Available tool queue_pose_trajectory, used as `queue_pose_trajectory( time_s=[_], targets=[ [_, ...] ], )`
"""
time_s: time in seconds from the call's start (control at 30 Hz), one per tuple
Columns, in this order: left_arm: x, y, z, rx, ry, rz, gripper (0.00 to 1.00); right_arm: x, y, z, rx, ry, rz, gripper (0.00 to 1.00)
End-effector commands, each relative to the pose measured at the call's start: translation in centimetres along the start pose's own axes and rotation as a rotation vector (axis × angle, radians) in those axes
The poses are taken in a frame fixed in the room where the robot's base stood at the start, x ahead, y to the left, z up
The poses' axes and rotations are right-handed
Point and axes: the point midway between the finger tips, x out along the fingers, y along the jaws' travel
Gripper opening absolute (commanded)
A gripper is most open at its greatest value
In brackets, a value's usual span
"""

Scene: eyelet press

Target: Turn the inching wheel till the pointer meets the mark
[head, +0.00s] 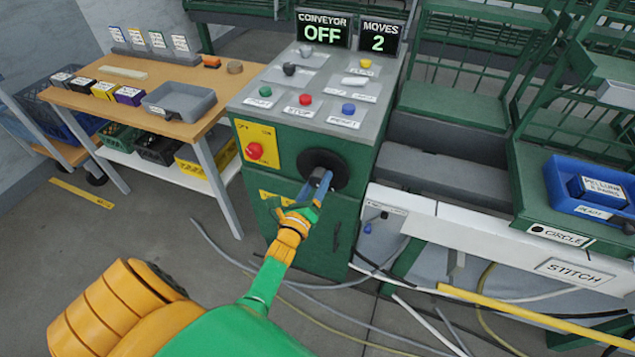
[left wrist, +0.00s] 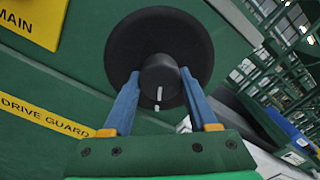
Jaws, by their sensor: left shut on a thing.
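The inching wheel is a round black disc (head: 323,168) on the front of the green control cabinet, with a dark grey knob at its centre. In the left wrist view the black disc (left wrist: 150,35) fills the top middle, and the knob (left wrist: 160,75) sticks out toward me. My left gripper (head: 320,180) is shut on the knob, one blue finger on each side; its fingers also show in the left wrist view (left wrist: 161,78). A short white line (left wrist: 159,93) shows on the knob, with a smaller white spot just below. I cannot tell which is pointer or mark.
The cabinet top (head: 315,85) carries coloured buttons, and displays above read CONVEYOR OFF (head: 323,30) and MOVES 2 (head: 379,39). A red switch on a yellow plate (head: 257,143) sits left of the wheel. A wooden bench (head: 130,85) stands left; cables lie on the floor.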

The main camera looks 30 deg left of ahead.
Motion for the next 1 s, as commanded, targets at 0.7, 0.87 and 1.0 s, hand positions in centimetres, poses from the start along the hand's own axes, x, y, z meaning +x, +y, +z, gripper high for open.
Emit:
queue_pose_trajectory(
  time_s=[0.7,0.87,1.0],
  targets=[
    [-1.3,0.0,0.0,-0.001,0.002,0.001,0.89,-0.3,0.0,0.0,0.001,0.000,-0.001,0.50],
    [-4.9,0.1,-0.1,0.000,0.004,0.003,0.89,-0.5,-0.1,-0.1,0.001,0.000,-0.001,0.50],
    [-6.8,0.1,-0.1,-0.002,0.002,0.001,0.89,-0.4,-0.1,-0.1,0.001,0.000,-0.001,0.50]
  ],
)
